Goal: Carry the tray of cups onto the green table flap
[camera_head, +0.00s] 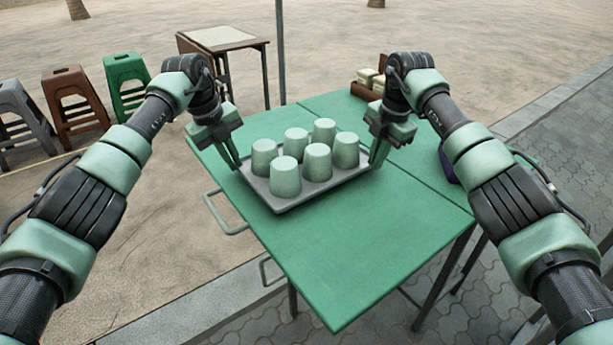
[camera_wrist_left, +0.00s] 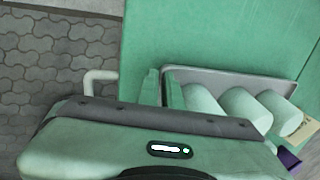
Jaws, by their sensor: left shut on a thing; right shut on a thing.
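A grey tray (camera_head: 292,206) holds several pale green upside-down cups (camera_head: 285,176) in the head view. It is at or just above the green table flap (camera_head: 330,262); I cannot tell whether it touches. My left gripper (camera_head: 236,164) is shut on the tray's left edge. My right gripper (camera_head: 376,163) is shut on the tray's right edge. In the left wrist view, the tray (camera_wrist_left: 230,82) and some cups (camera_wrist_left: 240,105) show beside the left gripper's fingers (camera_wrist_left: 162,88), with the green surface around them. The tray's far edge is mostly hidden by the cups.
Green flap is clear in front of the tray. A grey metal handle (camera_head: 223,212) sticks out at the table's left side. Small boxes (camera_head: 368,78) stand at the back, and a purple object (camera_head: 447,168) is partly hidden by my right arm. Stools (camera_head: 126,80) and a small table (camera_head: 222,38) stand behind left.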

